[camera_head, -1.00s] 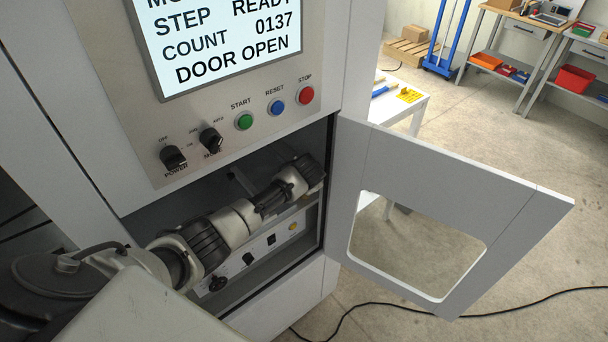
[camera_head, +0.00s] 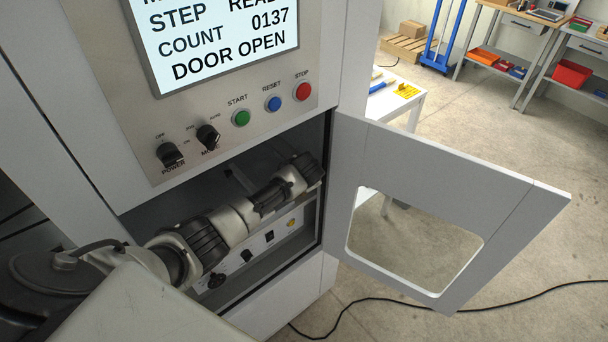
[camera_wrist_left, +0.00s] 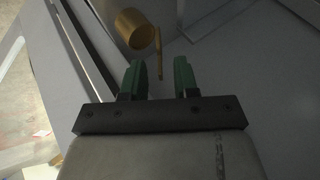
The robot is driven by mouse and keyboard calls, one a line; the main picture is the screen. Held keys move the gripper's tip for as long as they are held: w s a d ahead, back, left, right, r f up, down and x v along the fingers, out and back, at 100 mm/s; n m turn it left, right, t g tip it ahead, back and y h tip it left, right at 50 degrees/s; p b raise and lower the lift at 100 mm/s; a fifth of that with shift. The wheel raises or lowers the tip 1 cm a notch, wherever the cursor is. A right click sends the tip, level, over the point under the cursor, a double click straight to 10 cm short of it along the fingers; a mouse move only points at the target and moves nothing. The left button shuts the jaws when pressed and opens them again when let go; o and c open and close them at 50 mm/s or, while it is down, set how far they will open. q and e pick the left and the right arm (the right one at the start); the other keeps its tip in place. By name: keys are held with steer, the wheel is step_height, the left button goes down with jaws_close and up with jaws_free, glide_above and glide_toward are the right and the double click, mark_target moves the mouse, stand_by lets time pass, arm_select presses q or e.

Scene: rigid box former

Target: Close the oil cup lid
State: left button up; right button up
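In the left wrist view, the brass oil cup (camera_wrist_left: 136,28) is a short round cylinder near the top, left of centre. Its lid (camera_wrist_left: 158,54) shows nearly edge-on as a thin brass strip beside the cup, standing away from its mouth. My left gripper (camera_wrist_left: 159,66) is open, its two green fingers apart. The lid's near end shows between the fingertips; I cannot tell whether it touches either one. In the head view my left arm reaches into the machine's open compartment; its gripper, the cup and the lid are hidden there. My right gripper is in neither view.
The machine door (camera_head: 440,180), with a window opening, stands open to the right. Above the compartment are a screen (camera_head: 225,35), knobs and green, blue and red buttons. A lower panel with switches (camera_head: 246,257) sits beneath my arm. A black cable (camera_head: 400,303) lies on the floor.

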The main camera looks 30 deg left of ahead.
arm_select(q)
steer(key=v, duration=1)
steer(key=shift+s+r+b, duration=0.25)
steer(key=shift+s+b, duration=0.05)
steer(key=shift+b, duration=0.15)
steer(key=shift+d, duration=0.1)
